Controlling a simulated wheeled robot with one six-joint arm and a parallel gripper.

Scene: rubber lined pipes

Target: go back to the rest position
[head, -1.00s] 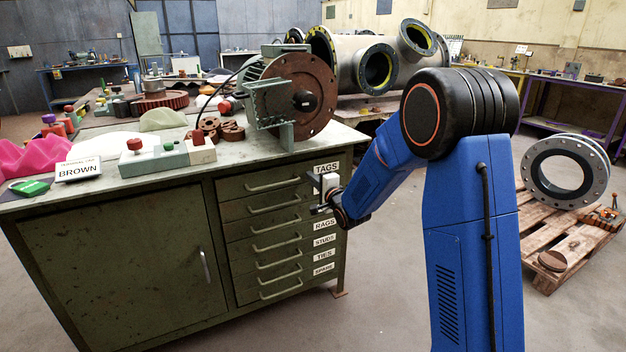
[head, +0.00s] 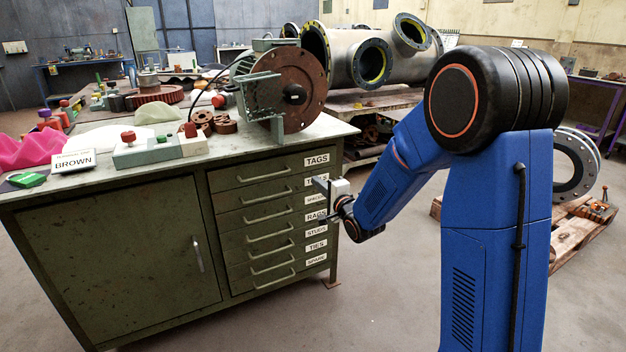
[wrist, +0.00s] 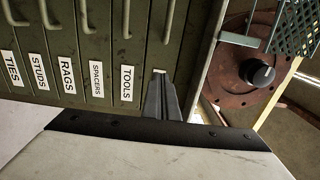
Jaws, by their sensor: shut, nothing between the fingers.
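My gripper (head: 322,202) is in front of the drawer side of the green workbench (head: 120,265), near the right end of the drawers. It is shut and empty. My blue arm reaches down to it from the right in the head view. In the wrist view the gripper fingers (wrist: 160,98) point at the drawer fronts, close to the TOOLS label (wrist: 127,83). In the head view the gripper partly covers the labels below TAGS (head: 317,160). All drawers look closed. I cannot tell if the fingertips touch the cabinet.
A rusty flanged motor (head: 298,92) stands on the bench top near its right edge. A wooden pallet (head: 575,235) with a grey pipe ring (head: 572,170) is on the floor at right. Large pipes (head: 350,60) lie behind. The floor in front of the bench is clear.

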